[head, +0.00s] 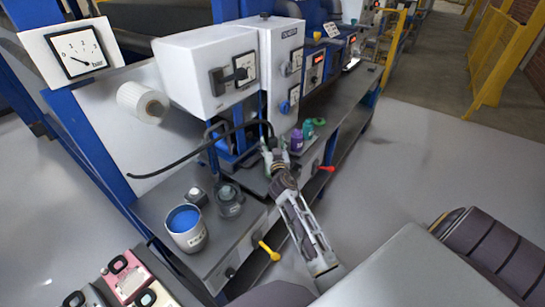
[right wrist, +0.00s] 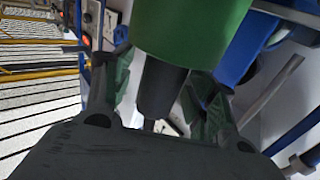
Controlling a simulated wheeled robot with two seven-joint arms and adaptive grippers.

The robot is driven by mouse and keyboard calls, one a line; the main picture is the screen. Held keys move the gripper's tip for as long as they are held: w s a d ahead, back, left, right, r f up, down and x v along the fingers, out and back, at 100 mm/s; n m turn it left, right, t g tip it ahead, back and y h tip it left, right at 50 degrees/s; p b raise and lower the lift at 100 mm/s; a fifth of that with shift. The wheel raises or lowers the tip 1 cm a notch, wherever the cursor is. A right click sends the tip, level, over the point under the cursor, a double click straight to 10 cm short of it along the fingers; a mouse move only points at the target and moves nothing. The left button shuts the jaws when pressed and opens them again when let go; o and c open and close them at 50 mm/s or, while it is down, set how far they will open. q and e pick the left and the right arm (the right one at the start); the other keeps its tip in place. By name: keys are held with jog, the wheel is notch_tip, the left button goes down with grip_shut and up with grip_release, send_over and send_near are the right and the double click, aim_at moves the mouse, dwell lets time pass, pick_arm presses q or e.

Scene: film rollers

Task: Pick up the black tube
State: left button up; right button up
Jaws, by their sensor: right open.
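A thin black tube (head: 190,155) curves out from the white machine's right side to the left, above the grey bench, in the head view. My right gripper (head: 272,148) is beside the machine front, close to the tube's right end. In the right wrist view the fingers of my right gripper (right wrist: 160,95) are open and spread apart. A dark cylinder (right wrist: 162,85) shows between them, below a large green cylinder (right wrist: 192,30). I cannot tell whether this dark cylinder is part of the tube, or whether the fingers touch it. My left gripper is not in view.
A purple bottle (head: 297,140) and a green bottle (head: 308,128) stand right of the right gripper. A blue-filled pot (head: 187,228) and a dark jar (head: 229,198) stand on the bench front. Yellow (head: 268,251) and red (head: 327,168) handles stick out.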

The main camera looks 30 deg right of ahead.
jog(key=shift+s+a+r, duration=0.1)
jog(key=shift+s+r, duration=0.05)
jog(key=c, duration=1.1)
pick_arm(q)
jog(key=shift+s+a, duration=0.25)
pick_arm(e)
jog(key=shift+r, duration=0.8)
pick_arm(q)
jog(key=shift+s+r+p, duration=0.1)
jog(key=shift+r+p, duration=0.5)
pick_arm(e)
jog(key=shift+r, duration=4.2)
